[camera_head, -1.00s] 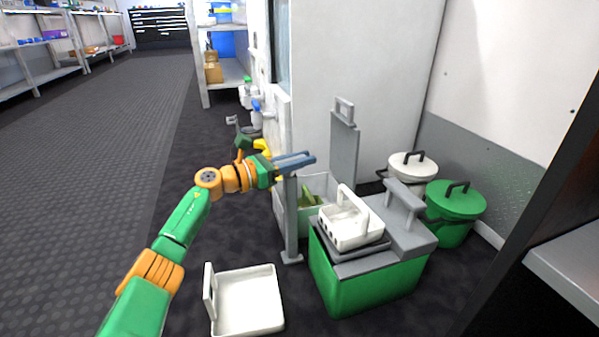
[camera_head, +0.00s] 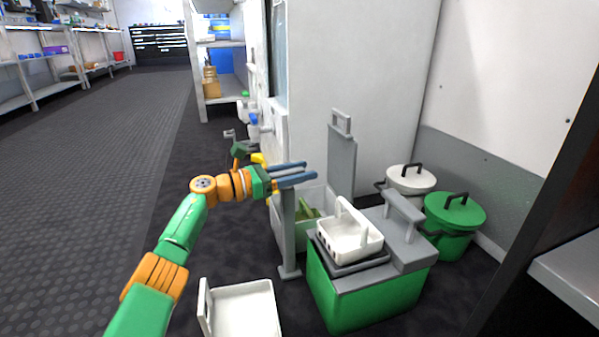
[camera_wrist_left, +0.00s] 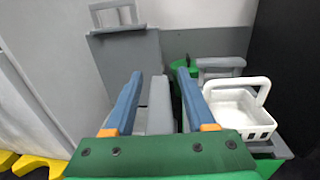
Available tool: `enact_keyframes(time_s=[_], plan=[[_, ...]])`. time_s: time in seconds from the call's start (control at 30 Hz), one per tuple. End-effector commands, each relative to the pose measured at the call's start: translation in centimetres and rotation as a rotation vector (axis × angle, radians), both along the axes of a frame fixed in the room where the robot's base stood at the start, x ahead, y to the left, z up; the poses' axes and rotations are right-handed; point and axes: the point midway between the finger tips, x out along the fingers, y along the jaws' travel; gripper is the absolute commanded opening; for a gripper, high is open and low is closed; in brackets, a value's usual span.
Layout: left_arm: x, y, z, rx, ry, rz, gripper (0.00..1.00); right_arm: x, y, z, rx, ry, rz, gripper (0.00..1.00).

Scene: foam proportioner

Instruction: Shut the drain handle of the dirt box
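My left gripper (camera_head: 312,171) is open, its two blue fingers apart and level, above a light box (camera_head: 292,236) with a raised grey panel (camera_head: 341,160) behind it. A grey upright lever-like post (camera_head: 288,235) stands at that box's front, its top just under the fingers. In the left wrist view, a grey bar (camera_wrist_left: 160,107) shows between the fingers of the open gripper (camera_wrist_left: 159,73); I cannot tell whether they touch it. No part is clearly marked as the dirt box or its drain handle. My right gripper is not in view.
A green box (camera_head: 370,298) with a grey top carries a white basket (camera_head: 350,242) close at right. A white tray (camera_head: 245,310) lies on the floor in front. White (camera_head: 410,181) and green (camera_head: 455,214) lidded bins stand by the wall. Floor at left is free.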

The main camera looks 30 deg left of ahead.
Motion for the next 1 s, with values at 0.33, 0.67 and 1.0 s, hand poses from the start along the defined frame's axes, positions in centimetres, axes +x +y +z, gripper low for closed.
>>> enact_keyframes(time_s=[0.33,0.67,1.0], plan=[[-1.0,0.7,0.1,0.001,0.004,0.001,0.55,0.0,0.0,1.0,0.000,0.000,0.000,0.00],[-5.3,3.5,0.1,0.001,0.004,0.000,0.55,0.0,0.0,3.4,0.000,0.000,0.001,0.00],[-5.9,3.9,0.0,0.001,-0.001,-0.002,0.55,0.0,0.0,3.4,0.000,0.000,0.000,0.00]])
